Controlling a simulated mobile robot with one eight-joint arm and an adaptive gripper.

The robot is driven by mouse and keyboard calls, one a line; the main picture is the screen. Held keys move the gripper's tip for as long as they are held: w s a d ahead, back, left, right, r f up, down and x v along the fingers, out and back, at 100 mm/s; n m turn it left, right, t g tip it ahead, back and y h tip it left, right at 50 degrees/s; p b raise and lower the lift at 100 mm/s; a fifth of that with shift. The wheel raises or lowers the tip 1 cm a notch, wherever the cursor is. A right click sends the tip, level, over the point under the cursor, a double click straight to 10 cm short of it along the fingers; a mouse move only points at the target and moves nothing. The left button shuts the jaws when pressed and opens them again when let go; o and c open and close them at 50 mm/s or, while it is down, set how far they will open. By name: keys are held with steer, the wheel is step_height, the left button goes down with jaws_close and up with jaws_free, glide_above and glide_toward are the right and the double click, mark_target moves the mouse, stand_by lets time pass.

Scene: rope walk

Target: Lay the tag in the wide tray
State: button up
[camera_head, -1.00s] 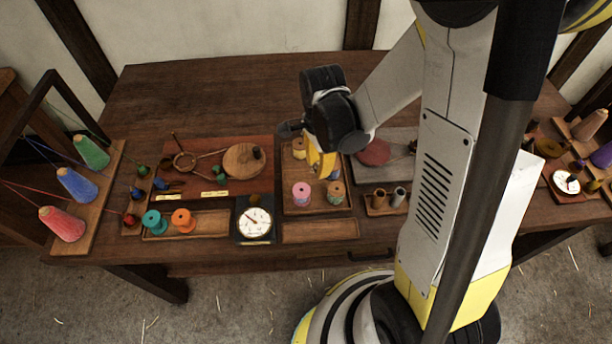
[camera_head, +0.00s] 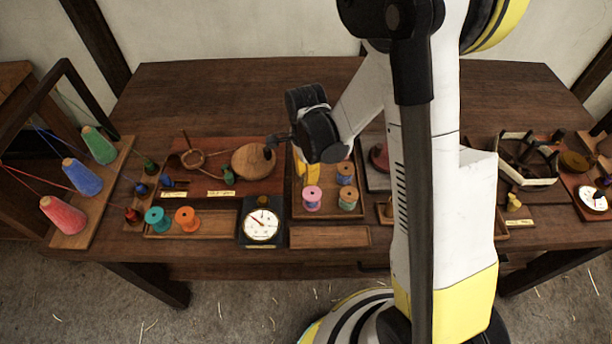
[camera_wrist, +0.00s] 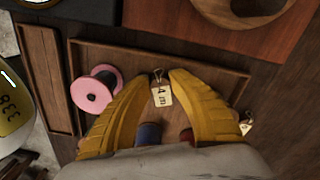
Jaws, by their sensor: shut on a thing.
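My gripper (camera_wrist: 163,76) has its yellow fingers closed on a small pale tag (camera_wrist: 161,95) marked "4 m", held at its top by the fingertips. The tag hangs above the bare floor of the wide wooden tray (camera_wrist: 216,62). In the head view the wide tray (camera_head: 330,216) stands mid-table, with my gripper (camera_head: 305,175) over its left part; the tag cannot be made out there. A pink spool (camera_wrist: 93,91) lies left of the fingers. A blue spool (camera_wrist: 149,134) shows between them, partly hidden by my gripper.
Another small tag (camera_wrist: 246,124) shows by the tray's right side. A narrow empty tray (camera_head: 330,237) lies in front of the wide tray. A dial gauge (camera_head: 262,225) and a tray of teal and orange spools (camera_head: 215,229) stand left. A reddish board (camera_wrist: 222,22) lies behind.

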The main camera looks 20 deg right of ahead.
steer(key=shift+f, duration=0.2)
steer(key=o, duration=0.8)
steer(key=shift+c, duration=0.2)
steer(key=shift+r, duration=0.1)
step_height(320, 180, up, 12)
steer(key=p, duration=0.5)
steer(key=s+d+r+n+t, duration=0.1)
steer(key=s+r+n+t, duration=0.6)
steer(key=s+r+n, duration=0.5)
steer(key=shift+s+d+r+n, duration=0.2)
steer(key=shift+s+r+n, duration=0.15)
steer(key=shift+r+n, duration=1.8)
steer(key=shift+f+n, duration=0.45)
